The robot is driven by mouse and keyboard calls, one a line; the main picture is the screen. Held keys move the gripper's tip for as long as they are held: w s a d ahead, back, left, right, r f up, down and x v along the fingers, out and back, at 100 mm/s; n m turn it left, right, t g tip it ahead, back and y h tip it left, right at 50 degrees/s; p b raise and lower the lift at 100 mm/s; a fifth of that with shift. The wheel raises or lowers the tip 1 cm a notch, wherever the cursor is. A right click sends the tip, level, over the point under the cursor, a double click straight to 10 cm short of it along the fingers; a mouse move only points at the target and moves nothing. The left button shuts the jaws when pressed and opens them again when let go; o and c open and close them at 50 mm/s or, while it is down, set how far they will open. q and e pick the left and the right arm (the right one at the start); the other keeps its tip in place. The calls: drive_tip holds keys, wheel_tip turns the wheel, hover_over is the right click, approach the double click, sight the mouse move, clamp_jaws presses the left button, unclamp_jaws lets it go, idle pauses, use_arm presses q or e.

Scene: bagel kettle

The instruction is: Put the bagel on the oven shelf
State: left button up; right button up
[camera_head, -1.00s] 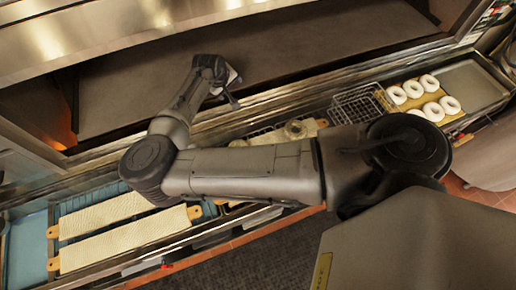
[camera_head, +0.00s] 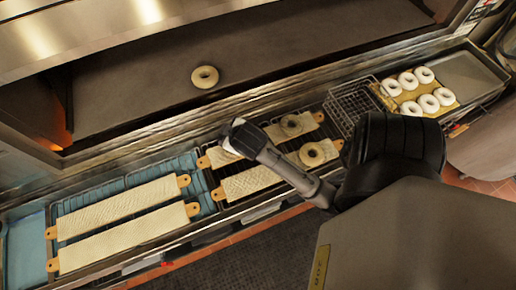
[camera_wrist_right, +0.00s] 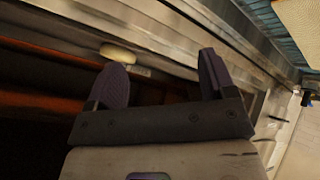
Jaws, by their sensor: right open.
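A pale ring bagel (camera_head: 205,77) lies flat on the dark oven shelf (camera_head: 290,50), a little in from its front edge. In the right wrist view the bagel (camera_wrist_right: 118,52) shows beyond the left finger, apart from it. My right gripper (camera_wrist_right: 160,62) is open, with nothing between its two fingers. In the head view my right arm ends over the middle boards, in front of the oven; its fingers are hard to make out there. My left gripper is not in view.
Two middle boards (camera_head: 250,182) hold bagels (camera_head: 291,125) (camera_head: 312,154). Two long empty cloth-covered boards (camera_head: 125,238) lie at the left. A wire basket (camera_head: 352,104) and a board of several white bagels (camera_head: 409,80) are at the right. The oven shelf around its bagel is clear.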

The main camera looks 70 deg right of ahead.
drive_tip(key=s+a+f+n+g+y, duration=0.1)
drive_tip(key=s+a+f+y, duration=0.2)
drive_tip(key=s+a, duration=0.3)
drive_tip(key=s+a+f+n+g+y, duration=0.2)
drive_tip(key=s+a+f, duration=0.2)
drive_tip(key=s+a, duration=0.3)
drive_tip(key=a, duration=0.3)
drive_tip(key=shift+s+y, duration=0.25)
drive_tip(key=shift+y, duration=0.15)
drive_tip(key=shift+r, duration=0.1)
